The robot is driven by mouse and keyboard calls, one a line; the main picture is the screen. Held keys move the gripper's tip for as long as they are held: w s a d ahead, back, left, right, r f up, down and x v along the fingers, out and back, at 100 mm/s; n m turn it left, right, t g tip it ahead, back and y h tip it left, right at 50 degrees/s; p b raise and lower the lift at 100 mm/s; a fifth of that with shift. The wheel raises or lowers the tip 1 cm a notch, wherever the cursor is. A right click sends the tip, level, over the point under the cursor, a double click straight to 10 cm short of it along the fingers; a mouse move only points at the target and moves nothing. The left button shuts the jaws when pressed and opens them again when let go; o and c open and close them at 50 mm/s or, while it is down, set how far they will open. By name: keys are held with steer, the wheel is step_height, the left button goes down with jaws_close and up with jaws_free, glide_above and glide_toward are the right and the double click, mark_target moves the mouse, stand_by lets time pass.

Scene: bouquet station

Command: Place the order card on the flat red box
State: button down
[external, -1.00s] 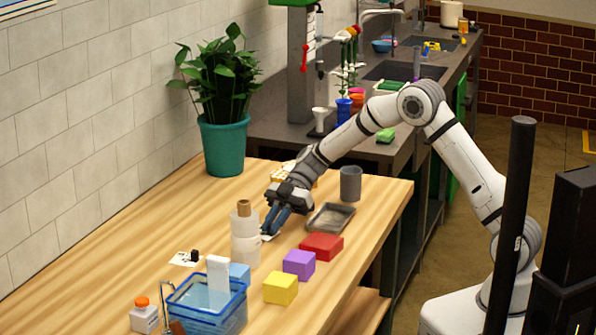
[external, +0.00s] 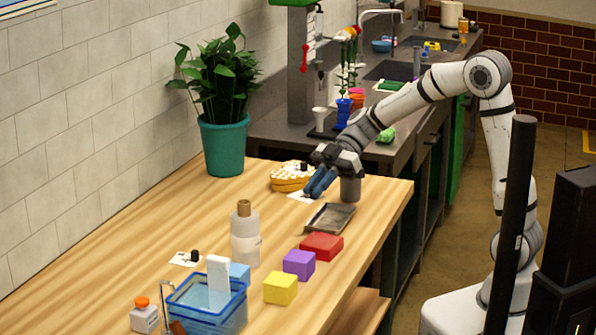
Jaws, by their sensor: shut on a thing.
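My gripper (external: 312,190), with blue fingers, points down and left over the back part of the wooden table. It is shut on a thin white card (external: 298,195), which shows at the fingertips and looks like the order card. The fingers hide part of it, and I cannot tell how far it is above the table. The flat red box (external: 322,246) sits on the table nearer the camera, apart from my gripper. Its visible top is bare.
A grey tray (external: 329,218) lies between my gripper and the red box. A grey cup (external: 350,190) and a yellow round thing (external: 291,178) are close by. Purple (external: 299,264) and yellow blocks (external: 280,287) and a white bottle (external: 245,238) stand nearer. Another white card (external: 185,259) lies left.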

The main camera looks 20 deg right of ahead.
mark_target(332, 243)
steer(key=s+f, duration=0.1)
steer(key=f, duration=0.2)
steer(key=s+d+f+p, duration=0.1)
steer(key=f, duration=0.2)
steer(key=s+d+f, duration=0.1)
steer(key=f, duration=0.3)
steer(key=shift+s+d, duration=0.15)
steer(key=shift+s, duration=0.05)
steer(key=shift+f, duration=0.15)
steer(key=c, duration=1.4)
jaws_free()
steer(key=shift+c, duration=0.2)
steer(key=shift+r, duration=0.25)
steer(key=b+v, duration=0.1)
steer(key=v, duration=1.1)
steer(key=shift+s, duration=0.25)
